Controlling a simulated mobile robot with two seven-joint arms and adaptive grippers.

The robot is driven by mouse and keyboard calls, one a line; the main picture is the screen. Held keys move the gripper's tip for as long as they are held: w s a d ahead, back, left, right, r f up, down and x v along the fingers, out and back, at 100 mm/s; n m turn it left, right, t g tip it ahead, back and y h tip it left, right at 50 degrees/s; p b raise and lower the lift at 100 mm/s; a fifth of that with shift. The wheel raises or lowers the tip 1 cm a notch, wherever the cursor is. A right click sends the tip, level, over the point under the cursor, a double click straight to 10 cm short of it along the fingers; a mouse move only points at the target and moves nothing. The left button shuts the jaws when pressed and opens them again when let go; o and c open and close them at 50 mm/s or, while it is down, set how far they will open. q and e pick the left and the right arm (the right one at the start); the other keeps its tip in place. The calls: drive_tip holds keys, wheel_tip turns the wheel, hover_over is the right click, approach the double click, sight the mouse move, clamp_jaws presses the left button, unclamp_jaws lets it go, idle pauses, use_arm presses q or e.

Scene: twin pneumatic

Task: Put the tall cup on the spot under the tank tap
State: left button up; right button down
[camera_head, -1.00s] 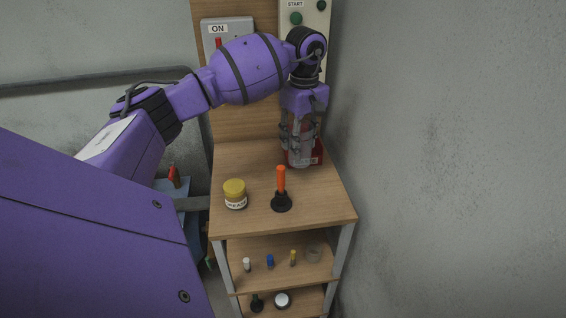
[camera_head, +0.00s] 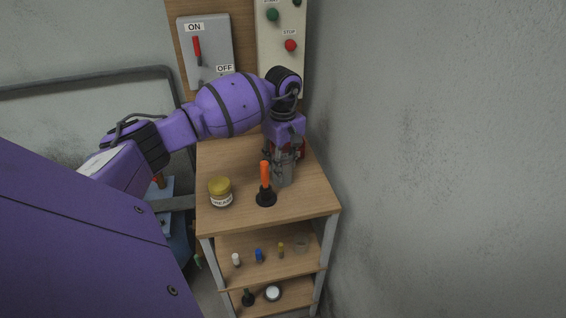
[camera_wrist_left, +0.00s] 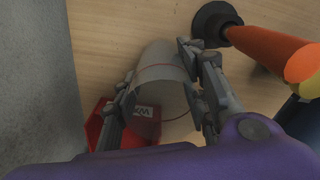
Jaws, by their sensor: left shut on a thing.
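My left gripper (camera_head: 283,172) is shut on a clear tall cup with a thin red line. In the left wrist view the cup (camera_wrist_left: 158,72) sits between the two fingers of the gripper (camera_wrist_left: 162,92). In the head view the fingers hide most of the cup, and I cannot tell whether it touches the wooden table top (camera_head: 235,155). The tank tap and the spot under it are not in view. My right gripper is not in view.
An orange-handled plunger (camera_head: 265,182) stands close to the gripper. A yellow-lidded jar (camera_head: 220,192) stands left of it. A red object (camera_wrist_left: 98,125) lies behind the cup. Shelves below hold small items. A grey wall (camera_head: 430,150) is at right.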

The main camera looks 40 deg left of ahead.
use_arm(q)
drive_tip(key=o, duration=0.8)
drive_tip(key=shift+f, duration=0.2)
drive_tip(key=shift+c, duration=0.2)
drive_tip(key=o, duration=0.5)
drive_tip(key=shift+r, duration=0.1)
